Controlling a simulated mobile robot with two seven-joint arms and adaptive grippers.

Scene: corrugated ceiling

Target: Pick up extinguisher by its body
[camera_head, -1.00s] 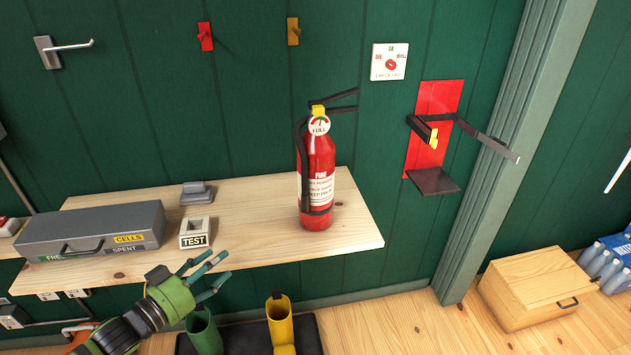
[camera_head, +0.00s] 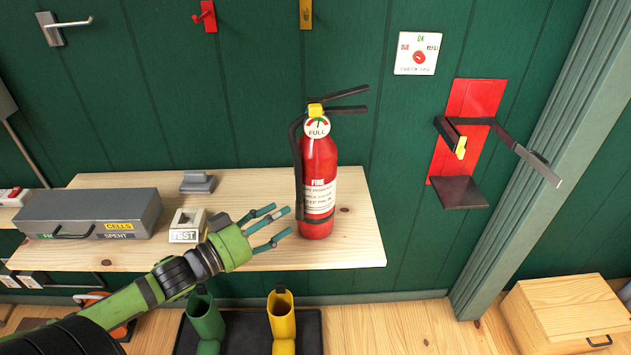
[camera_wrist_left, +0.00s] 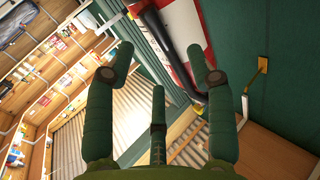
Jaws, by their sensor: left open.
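The red fire extinguisher (camera_head: 318,175) stands upright on the wooden shelf (camera_head: 345,248), with a black handle and hose and a round gauge reading FULL. My left gripper (camera_head: 275,228) is open and empty, just left of the extinguisher's lower body, its fingers pointing at it with a small gap. In the left wrist view the extinguisher (camera_wrist_left: 180,30) shows at the top, beyond the spread fingers of my left gripper (camera_wrist_left: 160,75); its black hose runs down beside the red and white body. My right gripper is not in view.
A grey case (camera_head: 88,212), a TEST block (camera_head: 187,226) and a small grey block (camera_head: 197,182) are on the shelf to the left. A red wall bracket (camera_head: 468,140) hangs at right. Green (camera_head: 205,322) and yellow boots (camera_head: 281,318) stand below; a wooden box (camera_head: 568,312) sits at lower right.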

